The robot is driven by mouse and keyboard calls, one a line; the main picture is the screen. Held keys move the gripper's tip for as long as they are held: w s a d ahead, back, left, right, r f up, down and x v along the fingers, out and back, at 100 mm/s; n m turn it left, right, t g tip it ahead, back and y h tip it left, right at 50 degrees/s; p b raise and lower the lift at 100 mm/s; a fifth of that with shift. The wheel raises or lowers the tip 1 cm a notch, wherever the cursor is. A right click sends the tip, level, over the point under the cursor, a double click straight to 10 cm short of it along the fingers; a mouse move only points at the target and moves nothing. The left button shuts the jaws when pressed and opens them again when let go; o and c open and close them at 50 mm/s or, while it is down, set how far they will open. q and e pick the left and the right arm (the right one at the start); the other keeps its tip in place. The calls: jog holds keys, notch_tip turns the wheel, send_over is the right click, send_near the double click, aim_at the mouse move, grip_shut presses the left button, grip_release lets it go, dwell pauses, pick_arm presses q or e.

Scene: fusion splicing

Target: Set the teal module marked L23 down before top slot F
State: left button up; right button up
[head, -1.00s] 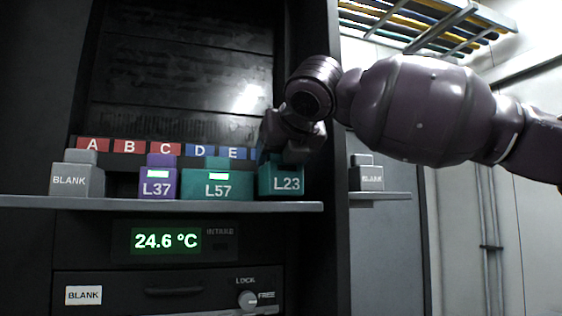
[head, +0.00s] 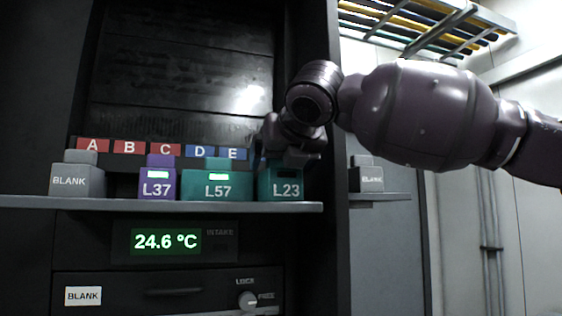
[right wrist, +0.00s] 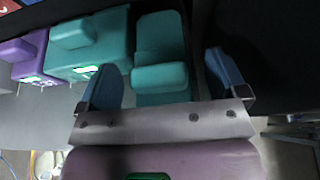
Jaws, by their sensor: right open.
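The teal module L23 (head: 286,190) stands upright on the shelf (head: 150,203), at the right end of the row, just right of the teal module L57 (head: 216,192). My right gripper (head: 289,158) is over its top, with the arm coming in from the right. In the right wrist view, the L23 module (right wrist: 160,45) and its raised grip lie between the two blue fingers (right wrist: 164,82), which are apart. Slot labels A to E (head: 233,153) show behind the row; any F label is hidden behind my gripper. My left gripper is not in view.
A purple module L37 (head: 157,190) and a grey BLANK module (head: 77,181) stand left on the same shelf. Another grey module (head: 368,178) stands on a side ledge at right. The dark cabinet wall (head: 312,110) is close to my gripper's right.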

jog(key=b+v, duration=0.1)
jog(key=v, duration=1.1)
jog(key=shift+a, duration=0.1)
